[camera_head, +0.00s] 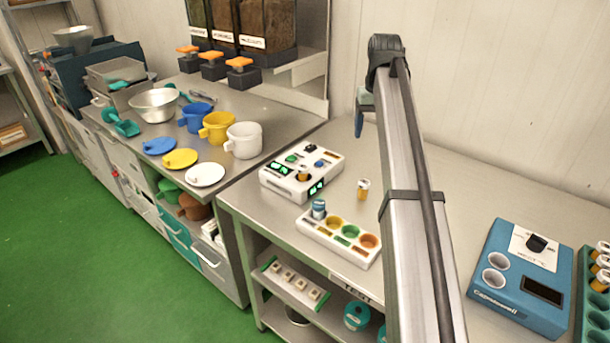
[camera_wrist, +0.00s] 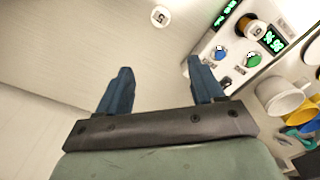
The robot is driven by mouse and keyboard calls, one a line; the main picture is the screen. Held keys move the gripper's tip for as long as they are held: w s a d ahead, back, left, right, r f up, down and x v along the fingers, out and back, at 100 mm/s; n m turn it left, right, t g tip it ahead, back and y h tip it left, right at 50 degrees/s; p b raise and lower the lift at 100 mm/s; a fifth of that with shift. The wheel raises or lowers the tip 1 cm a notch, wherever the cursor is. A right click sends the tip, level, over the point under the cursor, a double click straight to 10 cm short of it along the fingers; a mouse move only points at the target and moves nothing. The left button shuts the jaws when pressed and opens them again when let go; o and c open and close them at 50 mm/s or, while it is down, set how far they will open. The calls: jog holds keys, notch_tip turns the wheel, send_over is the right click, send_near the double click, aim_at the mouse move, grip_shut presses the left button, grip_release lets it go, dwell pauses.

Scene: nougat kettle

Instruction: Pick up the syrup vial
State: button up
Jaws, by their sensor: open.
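A small amber vial with a pale cap (camera_head: 363,189) stands upright alone on the steel table, right of the white control box. A round white cap with a dark mark (camera_wrist: 160,16) shows at the top of the wrist view, apparently this vial from above. I cannot read which vial is the syrup. My gripper (camera_head: 359,128) hangs above and behind the vial, partly hidden by my arm. In the wrist view its two blue fingers (camera_wrist: 160,78) are spread with nothing between them.
The white control box (camera_head: 302,170) has green displays; an amber vial sits in its top. A white rack (camera_head: 338,237) with coloured wells holds a blue-capped vial (camera_head: 319,209). A blue device (camera_head: 518,275) and green vial rack (camera_head: 596,300) stand right. Mugs stand on the left counter.

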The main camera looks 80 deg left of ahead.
jog(key=s+a, duration=0.3)
jog(key=s, duration=1.4)
send_over(303, 166)
notch_tip(303, 166, down, 8)
jog(key=shift+w+d+r, duration=0.1)
jog(key=shift+r, duration=0.1)
jog(key=shift+f, duration=3.15)
jog(key=c, duration=1.2)
